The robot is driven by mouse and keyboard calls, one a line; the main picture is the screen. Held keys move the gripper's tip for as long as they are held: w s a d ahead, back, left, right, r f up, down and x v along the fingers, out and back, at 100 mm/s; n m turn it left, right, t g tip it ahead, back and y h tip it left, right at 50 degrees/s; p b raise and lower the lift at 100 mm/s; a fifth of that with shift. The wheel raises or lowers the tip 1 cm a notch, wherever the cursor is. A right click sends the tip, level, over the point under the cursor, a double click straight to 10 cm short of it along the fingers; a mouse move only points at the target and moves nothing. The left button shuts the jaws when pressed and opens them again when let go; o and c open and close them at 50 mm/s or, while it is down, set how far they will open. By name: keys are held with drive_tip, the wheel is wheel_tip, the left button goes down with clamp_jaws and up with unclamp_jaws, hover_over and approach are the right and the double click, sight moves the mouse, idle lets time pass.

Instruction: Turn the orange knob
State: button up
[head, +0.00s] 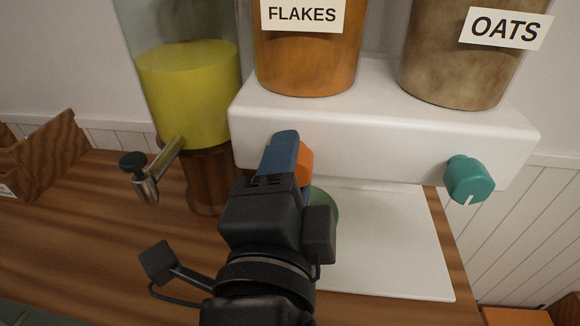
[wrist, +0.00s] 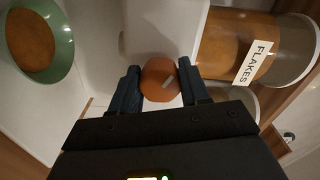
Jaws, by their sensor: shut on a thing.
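The orange knob (head: 305,163) is on the front of the white dispenser base, below the container labelled FLAKES. In the head view my gripper (head: 287,150) reaches it from the front and hides most of it. My gripper is shut on the knob.
A teal knob (head: 470,179) is at the right of the white base (head: 390,133), under OATS. A green bowl (wrist: 62,45) with brown contents stands below the orange knob. A yellow-filled dispenser with a metal tap (head: 158,172) is close on the left.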

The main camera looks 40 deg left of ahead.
drive_tip(key=o, duration=1)
drive_tip(key=shift+o, duration=0.2)
drive_tip(key=b+v, duration=0.1)
drive_tip(key=v, duration=0.7)
drive_tip(key=shift+w, duration=0.1)
drive_tip(key=d+f+n+h, duration=0.3)
drive_tip(key=d+f+n, duration=0.2)
drive_tip(key=d+f, duration=1.05)
drive_tip(key=s+d+f+n+h, duration=0.1)
drive_tip(key=s+d+n+h, duration=0.1)
drive_tip(key=s+d, duration=0.5)
drive_tip(key=s+d+f+n+h, duration=0.1)
drive_tip(key=s+d+h, duration=0.3)
drive_tip(key=s+d, duration=0.4)
drive_tip(key=d+f, duration=0.1)
drive_tip(key=d, duration=0.4)
drive_tip(key=shift+s+n+g, duration=0.2)
drive_tip(key=shift+n+g, duration=0.1)
drive_tip(key=shift+n, duration=0.1)
